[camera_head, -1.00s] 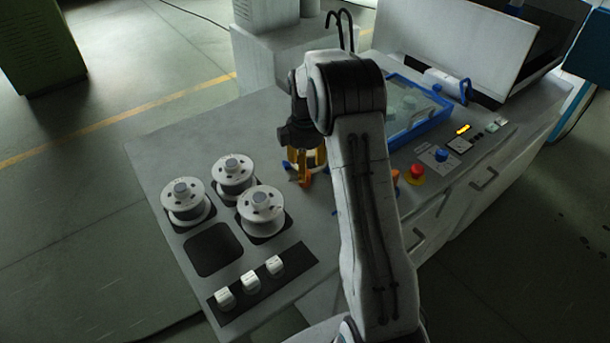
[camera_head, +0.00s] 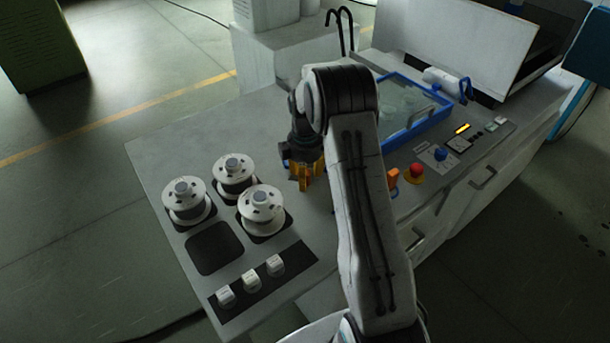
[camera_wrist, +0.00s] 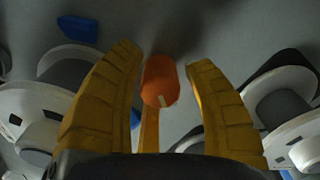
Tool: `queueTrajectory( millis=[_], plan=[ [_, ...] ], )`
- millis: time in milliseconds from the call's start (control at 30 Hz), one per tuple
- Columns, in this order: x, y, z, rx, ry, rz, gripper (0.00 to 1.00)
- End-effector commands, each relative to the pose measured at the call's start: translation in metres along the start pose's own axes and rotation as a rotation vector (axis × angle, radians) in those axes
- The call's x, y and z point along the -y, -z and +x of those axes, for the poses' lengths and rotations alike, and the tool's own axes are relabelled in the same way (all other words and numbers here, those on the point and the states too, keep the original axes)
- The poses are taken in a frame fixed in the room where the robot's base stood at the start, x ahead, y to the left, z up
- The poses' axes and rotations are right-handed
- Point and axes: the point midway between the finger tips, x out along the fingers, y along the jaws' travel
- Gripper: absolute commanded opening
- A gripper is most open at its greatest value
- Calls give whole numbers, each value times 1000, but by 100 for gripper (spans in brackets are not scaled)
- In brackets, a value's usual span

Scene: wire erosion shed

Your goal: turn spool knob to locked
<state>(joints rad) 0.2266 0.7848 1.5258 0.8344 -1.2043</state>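The spool knob is orange with a white mark (camera_wrist: 160,82). It shows between the yellow fingers of my gripper (camera_wrist: 167,60) in the wrist view, with its mark toward the bottom of the picture. The fingers stand apart on both sides of the knob, and gaps show between them and it. In the head view my gripper (camera_head: 306,178) points down over the grey table, right of the white spools (camera_head: 262,207); the knob is hidden there behind the fingers and arm.
A blue-rimmed tray (camera_head: 428,131), a red button (camera_head: 414,172) and a blue knob (camera_head: 440,153) are to the right of my arm. White spools (camera_wrist: 283,110) flank the knob in the wrist view.

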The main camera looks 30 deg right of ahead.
Motion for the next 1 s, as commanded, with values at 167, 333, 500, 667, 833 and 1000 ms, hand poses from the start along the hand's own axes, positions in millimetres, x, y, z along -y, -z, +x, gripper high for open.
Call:
queueTrajectory(
  millis=[167,333,500,667,833,1000],
  plan=[
    [0,0,0,0,1,0,29],
    [1,0,0,1,3,0,14],
    [2,-1,1,2,6,-1,0],
    [2,-1,2,3,9,-1,0],
    [3,-1,5,4,10,65,0],
    [3,-2,5,6,11,193,0]
  ],
)
